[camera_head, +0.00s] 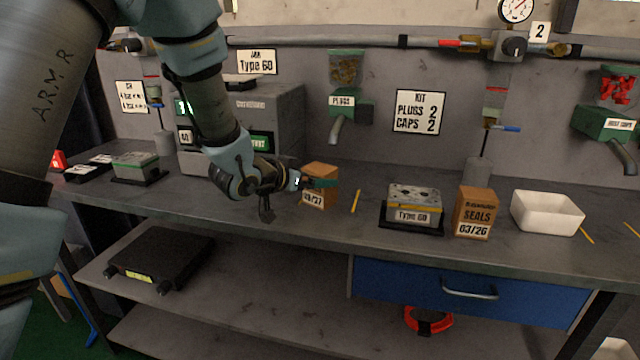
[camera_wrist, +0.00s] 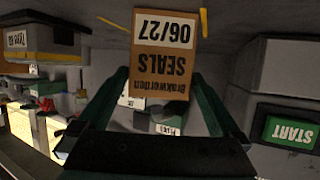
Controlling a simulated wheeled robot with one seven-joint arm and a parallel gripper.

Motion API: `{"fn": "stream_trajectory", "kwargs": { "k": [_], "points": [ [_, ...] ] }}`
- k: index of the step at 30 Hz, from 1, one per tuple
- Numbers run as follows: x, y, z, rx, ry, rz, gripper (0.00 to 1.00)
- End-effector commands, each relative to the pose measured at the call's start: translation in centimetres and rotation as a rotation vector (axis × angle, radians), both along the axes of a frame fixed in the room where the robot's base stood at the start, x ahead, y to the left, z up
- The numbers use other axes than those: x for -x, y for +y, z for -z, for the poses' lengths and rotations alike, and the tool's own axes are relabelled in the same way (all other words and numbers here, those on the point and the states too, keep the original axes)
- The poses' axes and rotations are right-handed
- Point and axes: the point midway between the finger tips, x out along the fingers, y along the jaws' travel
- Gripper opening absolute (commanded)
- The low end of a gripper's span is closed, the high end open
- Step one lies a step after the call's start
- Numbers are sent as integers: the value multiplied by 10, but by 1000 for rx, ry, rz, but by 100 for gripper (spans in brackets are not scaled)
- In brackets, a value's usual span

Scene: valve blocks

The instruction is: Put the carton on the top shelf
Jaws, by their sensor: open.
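A brown carton (camera_head: 320,172) stands on the bench left of centre, partly covered by my gripper. The wrist view shows this carton (camera_wrist: 163,62) upside down in the picture, its label reading SEALS 06/27. My gripper (camera_head: 312,183) is open, its dark green fingers reaching to the carton; in the wrist view the fingers (camera_wrist: 163,85) lie to either side of it. Whether they touch it I cannot tell. A second brown carton (camera_head: 474,212), labelled SEALS 03/26, stands further right. Two grey shelves lie under the bench, an upper one (camera_head: 250,275) and a lower one (camera_head: 160,335).
A black box (camera_head: 160,262) sits on the upper shelf's left part; its right part is clear. A Type 60 valve block (camera_head: 414,205), a white bin (camera_head: 547,213) and a grey machine (camera_head: 270,120) stand on the bench. A blue drawer (camera_head: 465,290) hangs below at right.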

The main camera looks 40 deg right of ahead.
Motion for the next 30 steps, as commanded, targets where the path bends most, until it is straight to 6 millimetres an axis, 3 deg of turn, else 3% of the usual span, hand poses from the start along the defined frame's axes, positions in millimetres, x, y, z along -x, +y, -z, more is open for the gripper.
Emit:
{"fn": "stream_trajectory", "kwargs": {
  "k": [15,25,30],
  "points": [
    [-11,-48,17,-2,-1,-1,100],
    [-13,-53,20,-1,-1,-2,100],
    [-13,-53,20,-1,-1,-2,81]
  ]
}}
